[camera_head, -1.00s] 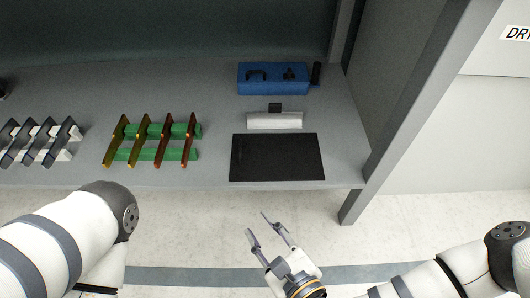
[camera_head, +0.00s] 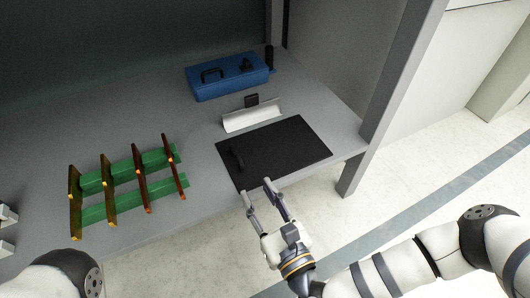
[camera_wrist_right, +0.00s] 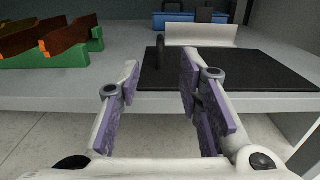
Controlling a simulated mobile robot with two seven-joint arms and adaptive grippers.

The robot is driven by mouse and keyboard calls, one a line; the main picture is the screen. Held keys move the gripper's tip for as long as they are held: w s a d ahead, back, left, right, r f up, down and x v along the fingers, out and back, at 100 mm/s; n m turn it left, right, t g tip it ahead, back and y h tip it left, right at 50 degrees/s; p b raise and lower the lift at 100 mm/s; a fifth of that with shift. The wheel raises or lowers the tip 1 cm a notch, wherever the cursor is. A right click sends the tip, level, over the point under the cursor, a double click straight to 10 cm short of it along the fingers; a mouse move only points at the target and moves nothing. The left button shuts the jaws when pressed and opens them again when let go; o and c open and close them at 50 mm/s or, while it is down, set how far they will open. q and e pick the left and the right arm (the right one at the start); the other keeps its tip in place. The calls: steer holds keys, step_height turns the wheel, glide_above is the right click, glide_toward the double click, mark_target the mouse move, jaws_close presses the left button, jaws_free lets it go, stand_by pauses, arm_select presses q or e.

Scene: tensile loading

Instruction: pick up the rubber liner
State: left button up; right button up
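A flat black mat (camera_head: 285,150) lies at the table's front right. A small dark upright cylinder (camera_head: 238,157) stands near the mat's left edge, and it also shows in the right wrist view (camera_wrist_right: 160,50). I cannot tell for certain which dark piece is the rubber liner. My right gripper (camera_head: 257,189) is open and empty, just in front of the mat's near edge. In the right wrist view the cylinder appears beyond the gap between the right gripper's fingers (camera_wrist_right: 160,78). My left gripper is out of view.
A white curved channel (camera_head: 252,117) lies behind the mat, with a small black block (camera_head: 251,100) at its back. A blue case (camera_head: 228,77) stands farther back beside a black cylinder (camera_head: 269,57). A green rack with brown plates (camera_head: 125,187) is left. A grey post (camera_head: 395,80) rises at right.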

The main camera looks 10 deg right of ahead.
mark_target(241, 162)
steer(key=b+x, duration=0.3)
steer(key=x, duration=0.9)
steer(key=shift+f, duration=0.1)
jaws_close()
